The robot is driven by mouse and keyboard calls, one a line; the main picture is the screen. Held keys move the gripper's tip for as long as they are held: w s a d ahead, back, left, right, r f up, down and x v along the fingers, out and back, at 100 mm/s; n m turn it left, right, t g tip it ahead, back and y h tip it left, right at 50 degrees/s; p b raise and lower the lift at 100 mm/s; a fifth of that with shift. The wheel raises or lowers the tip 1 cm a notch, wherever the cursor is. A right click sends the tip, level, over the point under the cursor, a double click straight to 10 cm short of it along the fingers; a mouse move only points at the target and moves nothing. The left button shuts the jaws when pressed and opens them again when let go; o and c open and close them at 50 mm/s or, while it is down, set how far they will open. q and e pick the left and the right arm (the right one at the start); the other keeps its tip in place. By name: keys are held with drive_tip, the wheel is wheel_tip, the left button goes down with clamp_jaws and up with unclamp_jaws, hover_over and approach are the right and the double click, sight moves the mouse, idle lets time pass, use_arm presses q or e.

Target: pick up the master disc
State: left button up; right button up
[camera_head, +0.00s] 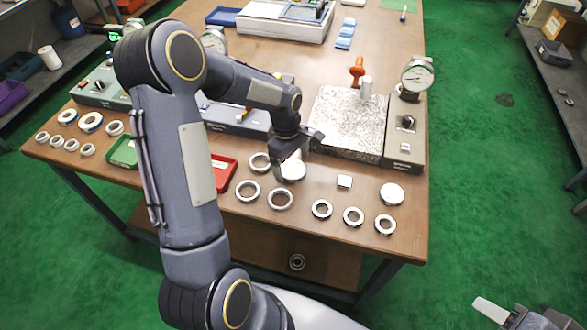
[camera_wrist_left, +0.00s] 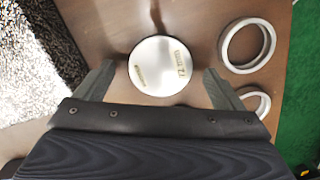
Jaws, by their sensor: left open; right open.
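A round pale master disc (camera_head: 294,171) lies flat on the wooden table, partly covered by my left gripper (camera_head: 295,158) in the head view. In the left wrist view the disc (camera_wrist_left: 160,65) is white with small printed markings. It sits between the two fingers of my left gripper (camera_wrist_left: 158,80), which is open, with visible gaps on both sides. My right gripper (camera_head: 505,314) is at the bottom right corner, partly cut off, open and away from the table.
Metal rings (camera_head: 280,199) lie close to the disc; more rings (camera_head: 353,217) line the front right edge. A red tray (camera_head: 223,172) is at the left.

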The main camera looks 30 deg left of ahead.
use_arm(q)
drive_tip(key=shift+f, duration=0.5)
drive_tip(key=c, duration=1.4)
drive_tip(key=shift+r, duration=0.1)
